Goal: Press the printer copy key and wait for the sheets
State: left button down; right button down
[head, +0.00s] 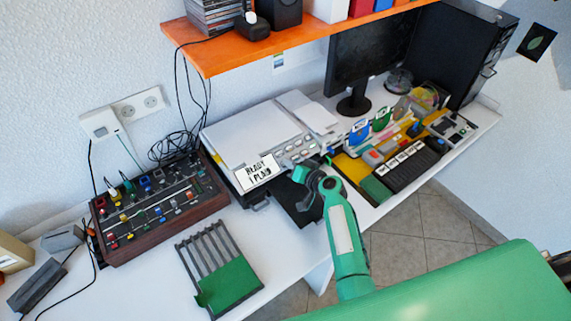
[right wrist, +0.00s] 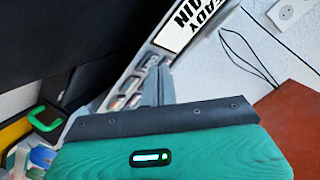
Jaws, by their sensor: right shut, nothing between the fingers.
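The printer (head: 240,130) is a white and grey machine on the desk below the shelf. Its tilted display (head: 258,173) reads READY, with PLAIN below; part of it also shows in the right wrist view (right wrist: 184,22). A row of small keys (head: 298,149) runs along the printer's front, right of the display. My right gripper (head: 326,162) is shut and empty, just in front of the right end of this key panel. In the right wrist view its closed fingers (right wrist: 158,84) point at the panel; contact cannot be told. The dark output tray (head: 292,196) below shows no sheet. My left gripper is out of view.
A mixer-like panel (head: 160,206) stands left of the printer. A green-and-grey slotted rack (head: 222,266) lies in front. A monitor (head: 368,55) and crowded stationery trays (head: 375,187) are to the right. An orange shelf (head: 290,38) overhangs the printer's back.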

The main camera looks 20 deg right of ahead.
jog(key=shift+w+f+b, duration=0.2)
jog(key=shift+f+b, duration=0.15)
jog(key=shift+b, duration=0.2)
dwell(0.5)
jog(key=shift+r, duration=0.1)
jog(key=shift+s+d+r+p, duration=0.1)
jog(key=shift+s+r+p, duration=0.3)
jog(key=shift+r+p, duration=0.25)
